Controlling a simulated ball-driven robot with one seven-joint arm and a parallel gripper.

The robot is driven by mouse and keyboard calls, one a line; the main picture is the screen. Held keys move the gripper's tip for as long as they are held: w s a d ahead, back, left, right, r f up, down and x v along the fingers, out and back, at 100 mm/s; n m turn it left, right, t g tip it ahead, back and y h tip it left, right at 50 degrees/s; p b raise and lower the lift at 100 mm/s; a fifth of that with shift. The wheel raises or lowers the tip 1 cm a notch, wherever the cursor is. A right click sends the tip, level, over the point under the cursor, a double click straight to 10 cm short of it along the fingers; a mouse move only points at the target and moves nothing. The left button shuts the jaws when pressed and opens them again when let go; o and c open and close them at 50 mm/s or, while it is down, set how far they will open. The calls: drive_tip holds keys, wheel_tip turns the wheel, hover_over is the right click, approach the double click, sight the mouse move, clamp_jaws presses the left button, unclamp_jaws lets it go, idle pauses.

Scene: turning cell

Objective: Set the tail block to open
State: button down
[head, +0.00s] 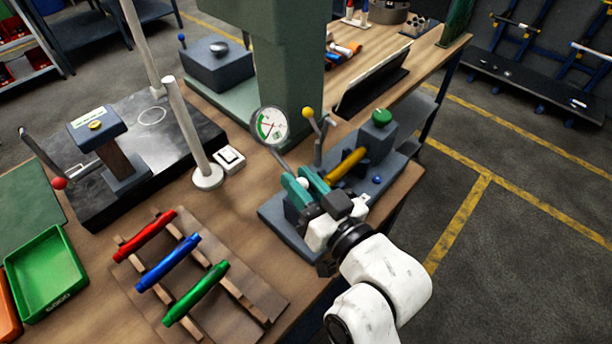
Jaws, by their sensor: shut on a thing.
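A blue-grey bench fixture (270,212) stands near the right edge of the wooden bench. At its far end is a block with a green knob (381,116); no label shows whether this is the tail block. A yellow bar (347,163) lies in the fixture in front of that block. A lever with a yellow ball (308,113) stands upright beside it, and a blue ball (377,180) sits low on the right side. My gripper (305,181), with teal fingers, is at the near end, shut around a white ball knob (303,182). The fingers partly hide the knob and the near end.
A round dial gauge (270,127) stands close to the left of my gripper. A wooden rack (255,303) holds red, blue and green bars. A white post (206,174) and a green column (286,70) rise behind. A green tray (47,270) is at left.

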drive_tip(key=shift+s+a, duration=0.5)
drive_tip(key=shift+d, duration=0.1)
drive_tip(key=c, duration=1)
unclamp_jaws()
drive_tip(key=shift+s, duration=0.1)
drive_tip(key=b+v, duration=0.2)
drive_tip(key=v, duration=0.8)
drive_tip(key=shift+s+d+b, duration=0.15)
drive_tip(key=shift+s+b, duration=0.1)
drive_tip(key=shift+b, duration=0.05)
drive_tip(key=shift+f, duration=0.1)
